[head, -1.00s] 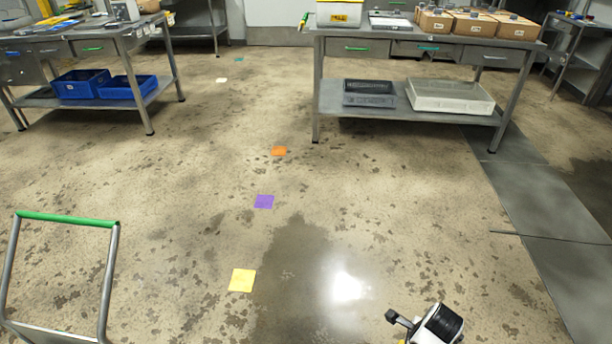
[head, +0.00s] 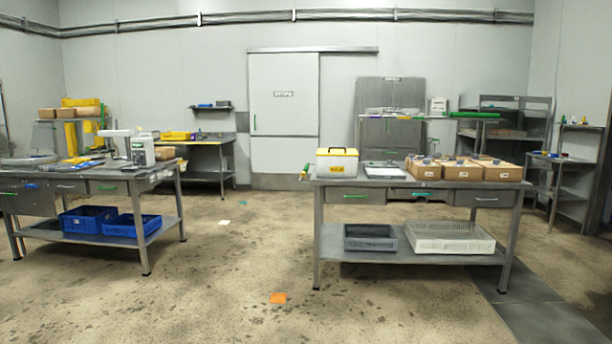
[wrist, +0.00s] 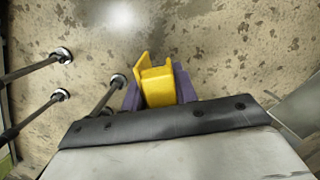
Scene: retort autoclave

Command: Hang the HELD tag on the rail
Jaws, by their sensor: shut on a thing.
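In the wrist view, my gripper (wrist: 159,92) has purple-grey fingers shut on a bright yellow piece (wrist: 157,86), which I take to be the HELD tag. No lettering on it can be read. It is held above the stained floor, clear of any rail in that view. My gripper is not in the head view. No rail for tags can be made out with certainty in the head view.
A steel table (head: 416,184) stands centre right with a yellow-lidded box (head: 337,162) and cardboard boxes (head: 450,170) on it. Another table (head: 130,182) stands left, with blue crates (head: 130,226) on its shelf. Metal rods (wrist: 30,70) show left in the wrist view.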

